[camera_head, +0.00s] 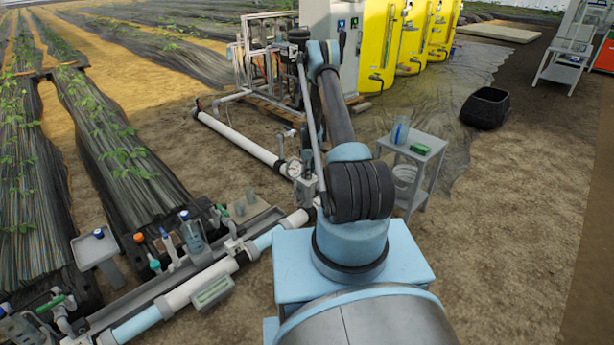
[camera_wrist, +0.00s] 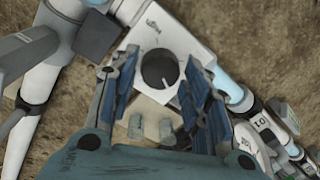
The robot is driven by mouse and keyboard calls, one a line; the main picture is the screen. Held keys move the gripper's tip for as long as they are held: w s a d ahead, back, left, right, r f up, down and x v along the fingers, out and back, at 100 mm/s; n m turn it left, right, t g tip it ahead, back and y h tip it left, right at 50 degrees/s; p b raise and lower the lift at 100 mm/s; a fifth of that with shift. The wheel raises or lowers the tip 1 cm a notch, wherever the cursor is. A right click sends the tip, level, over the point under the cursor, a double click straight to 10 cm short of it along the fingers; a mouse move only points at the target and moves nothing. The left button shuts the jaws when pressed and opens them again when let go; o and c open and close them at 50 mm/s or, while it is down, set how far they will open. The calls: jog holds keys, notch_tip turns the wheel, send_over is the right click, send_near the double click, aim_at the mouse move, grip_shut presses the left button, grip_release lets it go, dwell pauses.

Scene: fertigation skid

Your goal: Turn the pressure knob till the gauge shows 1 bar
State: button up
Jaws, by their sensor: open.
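In the wrist view, a dark round knob (camera_wrist: 160,69) sits on a pale plate-like housing (camera_wrist: 190,42). My gripper (camera_wrist: 160,62) is open, its two blue-padded fingers on either side of the knob in the picture. I cannot tell whether the fingers reach down around it or touch it. In the head view, a round white-faced gauge (camera_head: 294,168) stands on the pipe line just left of my arm. Its reading is too small to make out. My gripper and the knob are not clearly visible there, with my arm in front.
Pale pipes (camera_head: 240,135) run along the ground near the gauge. A grey tray (camera_head: 97,247) and several small bottles and valves stand at lower left. A small grey table (camera_head: 424,158) stands right of my arm. Bare soil at right is mostly clear, with a black tub (camera_head: 486,107).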

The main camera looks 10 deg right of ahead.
jog(key=shift+f, duration=0.5)
jog(key=c, duration=0.8)
jog(key=shift+a, duration=0.15)
